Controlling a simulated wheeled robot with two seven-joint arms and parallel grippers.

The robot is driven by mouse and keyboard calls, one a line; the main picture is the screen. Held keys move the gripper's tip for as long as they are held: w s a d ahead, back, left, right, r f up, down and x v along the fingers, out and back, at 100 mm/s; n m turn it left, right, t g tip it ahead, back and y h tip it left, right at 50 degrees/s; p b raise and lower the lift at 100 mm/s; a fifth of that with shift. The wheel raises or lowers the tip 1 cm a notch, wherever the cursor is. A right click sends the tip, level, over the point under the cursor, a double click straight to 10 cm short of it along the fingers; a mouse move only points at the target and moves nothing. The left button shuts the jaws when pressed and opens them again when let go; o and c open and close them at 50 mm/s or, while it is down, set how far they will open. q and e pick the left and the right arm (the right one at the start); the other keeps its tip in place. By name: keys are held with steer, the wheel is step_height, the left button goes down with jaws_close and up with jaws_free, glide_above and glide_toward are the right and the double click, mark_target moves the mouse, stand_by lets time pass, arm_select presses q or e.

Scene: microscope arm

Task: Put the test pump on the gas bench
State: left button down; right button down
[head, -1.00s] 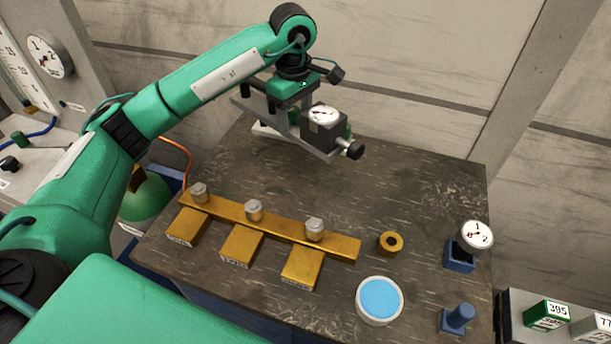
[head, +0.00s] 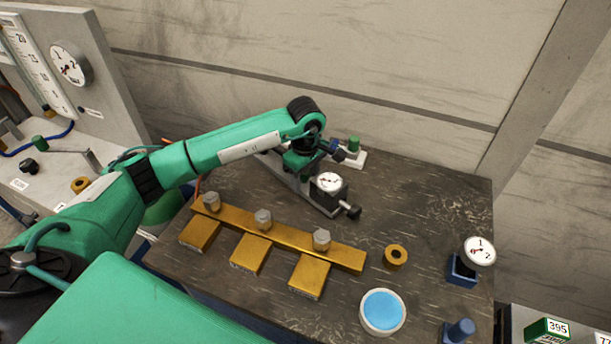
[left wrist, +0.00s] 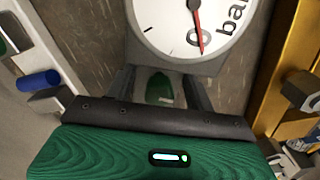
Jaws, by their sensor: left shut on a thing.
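The test pump (head: 331,196) is a dark grey block with a white round gauge on top and a black knob at its right end. My left gripper (head: 311,181) is shut on it, low over the back middle of the dark table; I cannot tell whether the pump touches the tabletop. In the left wrist view the pump's gauge (left wrist: 192,25) fills the top middle, close in front of the gripper. A grey bench (head: 70,150) with a dial panel, likely the gas bench, stands at the far left. My right gripper is not in view.
On the dark table (head: 420,200) a brass manifold (head: 285,237) with several hex nuts lies in front of the pump. A white block with a green knob (head: 354,146) stands behind. A brass ring (head: 395,256), blue-filled dish (head: 382,311) and small gauge (head: 479,251) are at right.

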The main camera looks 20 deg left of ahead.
arm_select(q)
steer(key=shift+f, duration=0.15)
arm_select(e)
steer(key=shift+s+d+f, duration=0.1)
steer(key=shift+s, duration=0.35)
arm_select(q)
steer(key=shift+f, duration=0.15)
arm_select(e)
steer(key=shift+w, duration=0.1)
arm_select(q)
steer(key=c, duration=0.7)
jaws_free()
steer(key=shift+c, duration=0.2)
steer(key=shift+o, duration=1.1)
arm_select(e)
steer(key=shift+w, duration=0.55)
